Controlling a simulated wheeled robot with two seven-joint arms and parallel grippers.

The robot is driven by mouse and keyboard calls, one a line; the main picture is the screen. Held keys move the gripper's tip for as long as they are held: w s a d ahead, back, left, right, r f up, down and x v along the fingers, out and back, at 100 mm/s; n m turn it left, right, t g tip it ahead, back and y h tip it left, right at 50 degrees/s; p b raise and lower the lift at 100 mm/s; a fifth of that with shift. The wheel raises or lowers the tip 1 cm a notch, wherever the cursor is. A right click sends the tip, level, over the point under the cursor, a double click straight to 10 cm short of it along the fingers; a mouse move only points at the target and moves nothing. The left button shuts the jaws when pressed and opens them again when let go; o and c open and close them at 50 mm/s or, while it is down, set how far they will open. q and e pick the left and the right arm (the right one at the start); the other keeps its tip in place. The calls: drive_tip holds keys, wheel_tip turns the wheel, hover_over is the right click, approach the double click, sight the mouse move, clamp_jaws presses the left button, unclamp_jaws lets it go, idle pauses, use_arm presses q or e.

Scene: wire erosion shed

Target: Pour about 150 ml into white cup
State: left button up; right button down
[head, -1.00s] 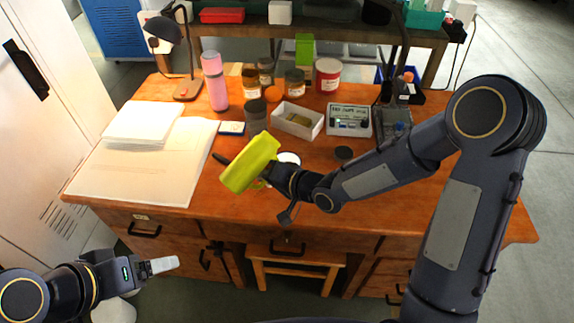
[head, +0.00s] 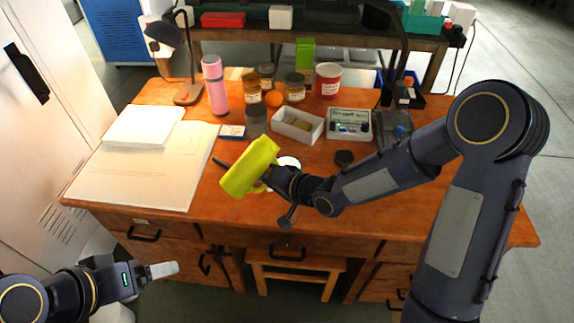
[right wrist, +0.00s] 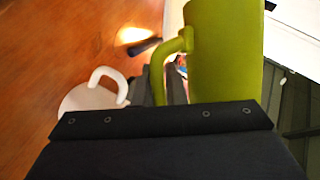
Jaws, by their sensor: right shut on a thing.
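A yellow-green jug (head: 248,168) with a loop handle is in my right gripper (head: 270,178), tilted well over above the desk's front part. The jug and its handle also show in the right wrist view (right wrist: 222,50), with the gripper's dark fingers (right wrist: 165,85) at the handle. The white cup (head: 289,162) is on the desk just behind the right gripper, partly hidden by it; its rim and handle show in the right wrist view (right wrist: 88,99). No stream of liquid is visible, and the cup's contents cannot be seen. My left gripper (head: 163,270) is low, before the desk, empty.
A stool (head: 297,267) stands below.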

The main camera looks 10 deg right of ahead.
sight(273, 162)
idle(0.9)
drive_tip(key=d+r+n+t+h+b, duration=0.1)
drive_tip(key=b, duration=0.1)
drive_tip(key=w+r+n+h+b, duration=0.1)
drive_tip(key=n, duration=0.1)
drive_tip(key=w+d+r+n+t+h+b, duration=0.1)
drive_tip(key=h+b, duration=0.1)
drive_tip(key=shift+d+r+n+t+b, duration=0.15)
drive_tip(key=shift+d+n+t+b, duration=0.15)
drive_tip(key=shift+d+n, duration=0.1)
drive_tip(key=shift+f+n+t+h+p, duration=0.4)
drive_tip(key=shift+n+t+h+p, duration=0.45)
drive_tip(key=shift+n, duration=0.25)
idle(1.7)
